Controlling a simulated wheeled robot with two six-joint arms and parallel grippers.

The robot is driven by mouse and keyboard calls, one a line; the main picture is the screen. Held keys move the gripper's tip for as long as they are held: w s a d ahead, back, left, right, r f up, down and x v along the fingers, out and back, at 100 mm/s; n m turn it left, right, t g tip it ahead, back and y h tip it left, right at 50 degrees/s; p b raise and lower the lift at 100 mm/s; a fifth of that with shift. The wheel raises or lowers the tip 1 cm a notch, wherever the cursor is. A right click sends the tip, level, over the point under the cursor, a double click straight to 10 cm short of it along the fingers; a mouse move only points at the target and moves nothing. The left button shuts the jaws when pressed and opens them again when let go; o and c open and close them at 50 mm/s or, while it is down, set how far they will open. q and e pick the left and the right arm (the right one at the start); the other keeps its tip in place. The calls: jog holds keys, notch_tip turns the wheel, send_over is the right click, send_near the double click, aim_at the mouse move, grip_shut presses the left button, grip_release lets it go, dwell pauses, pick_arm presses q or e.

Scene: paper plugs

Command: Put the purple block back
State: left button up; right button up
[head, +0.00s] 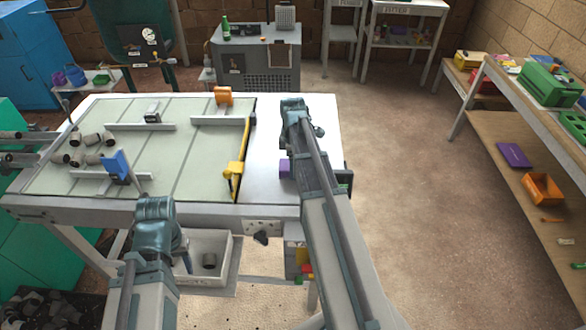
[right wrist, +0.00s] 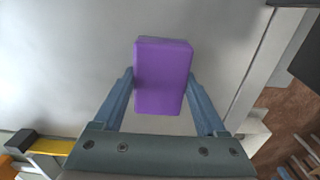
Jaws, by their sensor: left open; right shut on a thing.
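The purple block (right wrist: 162,62) is between the two fingers of my right gripper (right wrist: 161,85) in the right wrist view, over a plain pale surface. In the head view the purple block (head: 285,168) shows at the left edge of my right arm, over the white right end of the table (head: 265,125). The arm covers part of it. I cannot tell whether it touches the table. My left gripper (head: 186,262) is open and low at the table's front, by the white bin, mostly hidden by its own arm.
A white bin (head: 220,280) hangs below the front edge. Shelves (head: 520,150) stand at right; the floor between is clear.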

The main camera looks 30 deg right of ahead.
jog(key=o, duration=0.7)
jog(key=shift+f, duration=0.15)
jog(key=o, duration=0.4)
jog(key=shift+r, duration=0.25)
notch_tip(320, 180, up, 12)
jog(key=p, duration=1.2)
